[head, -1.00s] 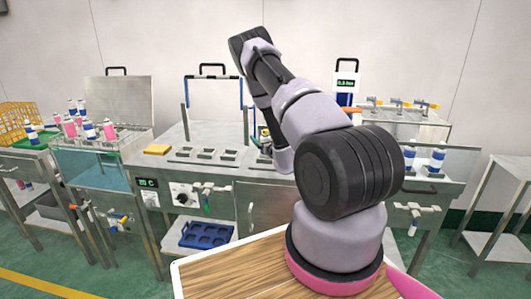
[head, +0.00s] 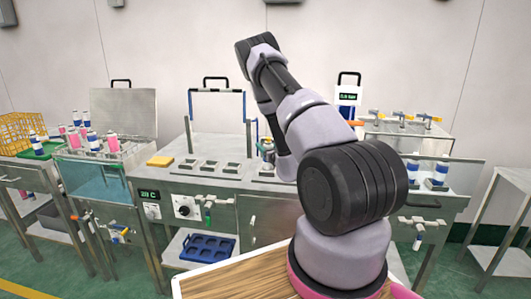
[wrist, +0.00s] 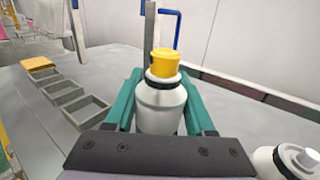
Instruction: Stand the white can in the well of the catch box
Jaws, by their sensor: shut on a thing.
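The white can (wrist: 160,105) stands upright between the teal fingers of my gripper (wrist: 160,82) in the wrist view. It has a yellow cap and a dark ring below the cap. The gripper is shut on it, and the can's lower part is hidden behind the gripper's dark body. In the head view my arm covers most of the gripper, and the can (head: 267,148) shows only partly beside it. I cannot tell for sure which thing is the catch box. Several shallow grey open trays (wrist: 86,108) lie on the bench to the left of the can.
Another white can (wrist: 285,162) with a grey top is at the lower right in the wrist view. A blue-edged frame (head: 216,92) rises behind the bench. A yellow block (head: 160,161) lies left of the trays. A water bath (head: 100,175) with several cans stands at the left.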

